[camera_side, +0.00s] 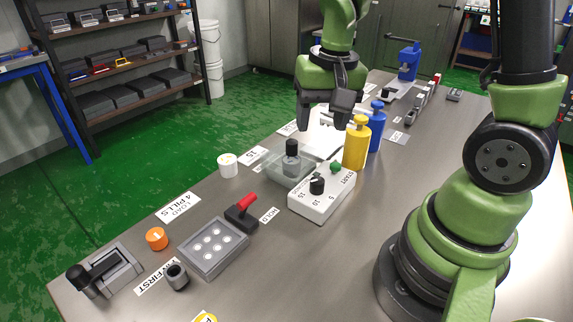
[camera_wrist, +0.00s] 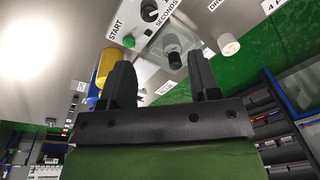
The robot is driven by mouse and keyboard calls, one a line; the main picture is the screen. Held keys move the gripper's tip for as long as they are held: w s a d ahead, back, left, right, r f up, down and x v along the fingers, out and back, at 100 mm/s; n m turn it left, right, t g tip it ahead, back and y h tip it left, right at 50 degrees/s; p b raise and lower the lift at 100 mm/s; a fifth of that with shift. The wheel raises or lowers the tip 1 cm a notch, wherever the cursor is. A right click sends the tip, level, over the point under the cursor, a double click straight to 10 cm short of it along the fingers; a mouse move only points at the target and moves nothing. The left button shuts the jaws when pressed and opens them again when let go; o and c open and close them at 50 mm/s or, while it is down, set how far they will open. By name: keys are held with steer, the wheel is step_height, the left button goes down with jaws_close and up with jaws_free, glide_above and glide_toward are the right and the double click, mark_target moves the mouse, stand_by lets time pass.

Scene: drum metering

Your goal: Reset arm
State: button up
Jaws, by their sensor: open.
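My gripper (camera_side: 328,103) hangs above the far half of the metal table, over the yellow bottle and the clear tray area. In the wrist view its two dark fingers (camera_wrist: 163,84) are spread apart with nothing held between them. A white timer box (camera_side: 322,198) with a black knob (camera_side: 317,185) and a green button (camera_side: 336,167) sits on the table below. A clear tray (camera_side: 289,163) beside it holds a dark-capped vial (camera_side: 291,158). The yellow bottle (camera_side: 356,143) and blue bottle (camera_side: 377,126) stand upright to the right of the tray.
Nearer are a red-handled lever (camera_side: 243,212), a grey plate with several pale round spots (camera_side: 213,247), an orange cap (camera_side: 157,239), a small dark cup (camera_side: 177,276) and a black-handled device (camera_side: 105,270). A white cup (camera_side: 228,165) stands by the left edge. A blue device (camera_side: 408,62) stands far back.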

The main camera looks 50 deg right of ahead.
steer(key=s+a+r+n+t+y, duration=0.2)
steer(key=s+a+r+n+t, duration=0.2)
steer(key=s+r, duration=0.6)
step_height(320, 180, up, 2)
steer(key=shift+a+r+t, duration=0.1)
steer(key=shift+a+t, duration=0.9)
steer(key=shift+a, duration=0.25)
